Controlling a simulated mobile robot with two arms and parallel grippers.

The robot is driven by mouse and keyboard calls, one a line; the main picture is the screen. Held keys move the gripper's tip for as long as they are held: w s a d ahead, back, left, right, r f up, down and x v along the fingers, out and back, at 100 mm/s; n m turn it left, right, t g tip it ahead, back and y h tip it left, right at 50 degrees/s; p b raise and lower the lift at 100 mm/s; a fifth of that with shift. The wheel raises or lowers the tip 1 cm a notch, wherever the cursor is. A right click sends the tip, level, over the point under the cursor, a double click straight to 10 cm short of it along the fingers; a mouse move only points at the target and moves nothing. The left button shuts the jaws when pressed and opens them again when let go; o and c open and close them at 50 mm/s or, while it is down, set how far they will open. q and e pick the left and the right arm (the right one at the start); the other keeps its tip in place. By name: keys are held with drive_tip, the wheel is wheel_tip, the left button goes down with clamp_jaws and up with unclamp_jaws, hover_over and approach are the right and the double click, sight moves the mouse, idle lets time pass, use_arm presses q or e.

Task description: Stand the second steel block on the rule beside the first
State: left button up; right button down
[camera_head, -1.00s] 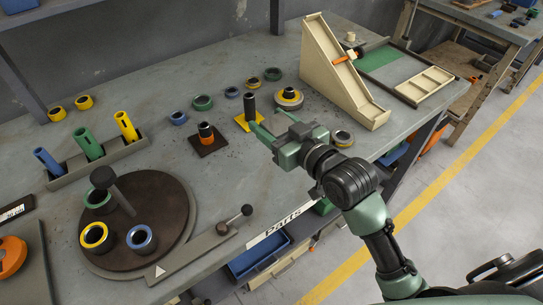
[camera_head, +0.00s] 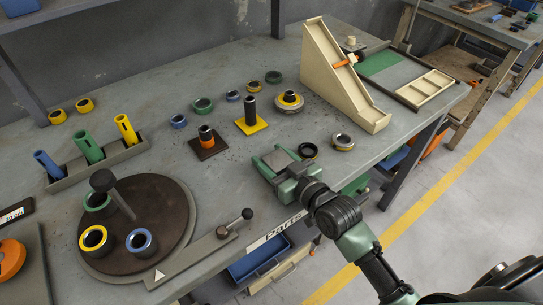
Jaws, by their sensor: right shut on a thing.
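My right gripper (camera_head: 278,162) is over the front part of the bench, above the "Parts" label. It is shut on a flat grey piece (camera_head: 283,158) between its green fingers. The piece looks like a steel block, but it is small and partly hidden by the fingers. I cannot make out a rule or a first steel block standing on one. My left gripper is not in view.
A black ring (camera_head: 307,150) and a grey ring (camera_head: 342,142) lie right of the gripper. A yellow plate (camera_head: 263,125) with a dark post and a dark plate (camera_head: 212,148) stand behind. A cream ramp (camera_head: 340,85) stands right; a round turntable (camera_head: 175,205) stands left.

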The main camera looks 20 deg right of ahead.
drive_tip(key=shift+r, duration=0.15)
drive_tip(key=c, duration=0.9)
unclamp_jaws()
drive_tip(key=shift+f, duration=0.35)
drive_tip(key=shift+c, duration=0.2)
drive_tip(key=o, duration=0.4)
drive_tip(key=shift+r, duration=0.1)
